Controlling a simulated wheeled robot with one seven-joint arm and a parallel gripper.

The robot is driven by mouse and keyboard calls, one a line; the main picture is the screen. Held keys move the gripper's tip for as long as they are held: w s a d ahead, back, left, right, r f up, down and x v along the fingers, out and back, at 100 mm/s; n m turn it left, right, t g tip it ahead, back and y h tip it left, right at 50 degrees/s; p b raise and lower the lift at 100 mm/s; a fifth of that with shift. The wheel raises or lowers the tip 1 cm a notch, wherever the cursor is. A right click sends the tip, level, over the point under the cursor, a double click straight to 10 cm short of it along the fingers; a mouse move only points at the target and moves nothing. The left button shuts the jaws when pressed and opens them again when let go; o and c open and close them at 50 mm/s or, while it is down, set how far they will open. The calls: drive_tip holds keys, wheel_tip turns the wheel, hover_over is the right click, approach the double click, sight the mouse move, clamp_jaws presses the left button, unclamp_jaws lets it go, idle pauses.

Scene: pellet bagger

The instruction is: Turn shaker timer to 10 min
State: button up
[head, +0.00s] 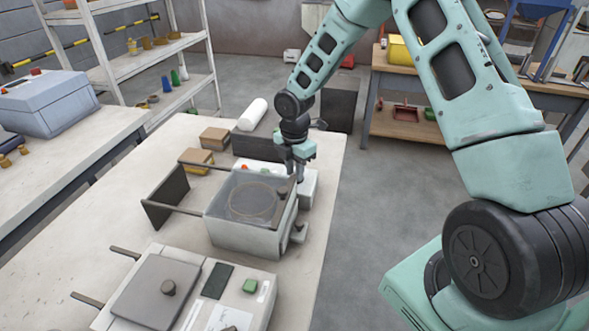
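A white box-shaped machine (235,238) with a clear lid over a round sieve-like disc stands mid-bench; it appears to be the shaker. A low white housing (309,188) adjoins its back right corner. My gripper (299,178) points down at this housing, right beside the box's back right corner. Whether the fingers touch anything is too small to tell, and so is their opening. A small grey part (299,233) sticks out from the box's right side. I cannot make out a timer dial or its marks; my gripper may hide it.
Cardboard boxes (199,160) and a white roll (253,114) lie behind the shaker. A dark upright plate (166,197) stands left of it. Floor to the right is clear.

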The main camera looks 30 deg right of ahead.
clamp_jaws()
drive_tip(key=shift+m, duration=0.3)
drive_tip(key=m, duration=0.5)
drive_tip(key=shift+w+b, duration=0.3)
drive_tip(key=shift+b, duration=0.05)
drive_tip(key=m, duration=0.3)
drive_tip(key=m+b, duration=0.1)
drive_tip(key=m, duration=0.1)
drive_tip(key=shift+w+d+m, duration=0.1)
drive_tip(key=shift+w+m, duration=0.1)
drive_tip(key=shift+m, duration=0.2)
drive_tip(key=m, duration=0.3)
drive_tip(key=m+b, duration=0.1)
drive_tip(key=m, duration=0.2)
drive_tip(key=shift+w+d, duration=0.1)
drive_tip(key=shift+d, duration=0.1)
drive_tip(key=m, duration=0.6)
drive_tip(key=shift+d+r, duration=0.1)
drive_tip(key=shift+d, duration=0.15)
drive_tip(key=shift+m, duration=0.4)
drive_tip(key=shift+o, duration=1.8)
unclamp_jaws()
